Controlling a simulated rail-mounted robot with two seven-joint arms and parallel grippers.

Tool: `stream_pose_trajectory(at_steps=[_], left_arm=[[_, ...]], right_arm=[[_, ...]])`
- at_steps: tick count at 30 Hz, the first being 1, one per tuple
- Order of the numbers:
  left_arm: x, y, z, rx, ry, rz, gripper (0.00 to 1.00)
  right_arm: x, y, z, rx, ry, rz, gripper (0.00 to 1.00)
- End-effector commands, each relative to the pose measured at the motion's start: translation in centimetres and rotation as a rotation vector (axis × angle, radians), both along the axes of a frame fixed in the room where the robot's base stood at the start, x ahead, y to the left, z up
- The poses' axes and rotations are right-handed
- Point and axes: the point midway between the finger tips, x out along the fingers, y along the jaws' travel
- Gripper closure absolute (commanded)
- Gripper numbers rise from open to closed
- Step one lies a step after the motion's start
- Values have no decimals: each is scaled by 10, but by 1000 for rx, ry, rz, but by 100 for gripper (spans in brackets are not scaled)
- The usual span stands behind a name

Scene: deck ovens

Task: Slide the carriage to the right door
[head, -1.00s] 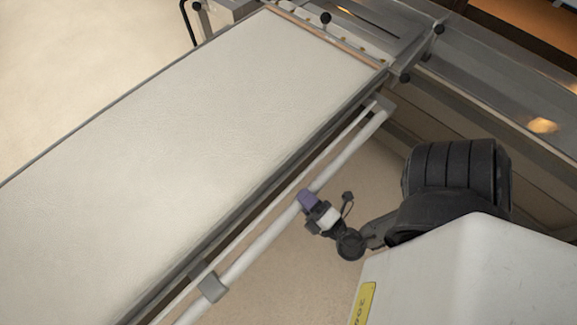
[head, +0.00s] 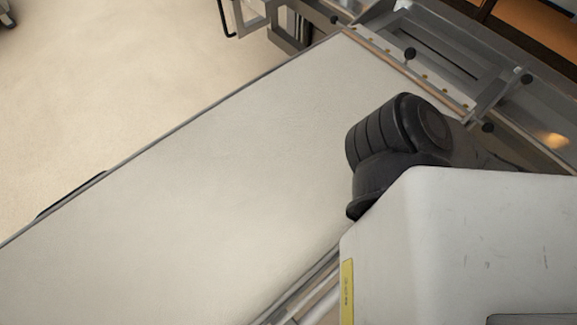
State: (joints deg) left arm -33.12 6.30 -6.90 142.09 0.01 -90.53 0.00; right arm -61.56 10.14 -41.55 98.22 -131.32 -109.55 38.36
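The carriage (head: 205,195) is a long flat loader with a pale cloth bed and grey edges. In the head view it runs diagonally from the lower left to the oven front at the upper right. A pale side rail (head: 300,295) shows only as a short piece at the bottom. The rest of the rail is hidden behind my arm at the right. No fingertips show at that arm, so I cannot see whether it holds the rail. My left gripper is out of view. No door is clearly identifiable.
The metal oven front (head: 535,100) with dark knobs lies across the upper right, meeting the carriage's far end. A metal frame (head: 285,25) stands beyond that end. Open beige floor (head: 110,85) lies to the upper left of the carriage.

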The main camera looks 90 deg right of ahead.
Motion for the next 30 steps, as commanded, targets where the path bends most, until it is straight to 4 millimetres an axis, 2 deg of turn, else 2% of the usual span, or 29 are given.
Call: stream_pose_trajectory(at_steps=[13, 14, 15, 21, 30], left_arm=[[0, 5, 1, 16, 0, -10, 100], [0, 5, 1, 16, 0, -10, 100], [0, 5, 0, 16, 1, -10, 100], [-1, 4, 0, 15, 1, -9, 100], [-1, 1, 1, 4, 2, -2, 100]], right_arm=[[-5, 4, 0, 2, 0, -12, 100], [-5, 4, 0, 2, 0, -12, 63], [-5, 4, 0, 2, 0, -12, 59], [-5, 4, 0, 2, 1, -11, 40], [-6, 6, -1, 1, 2, -10, 39]])
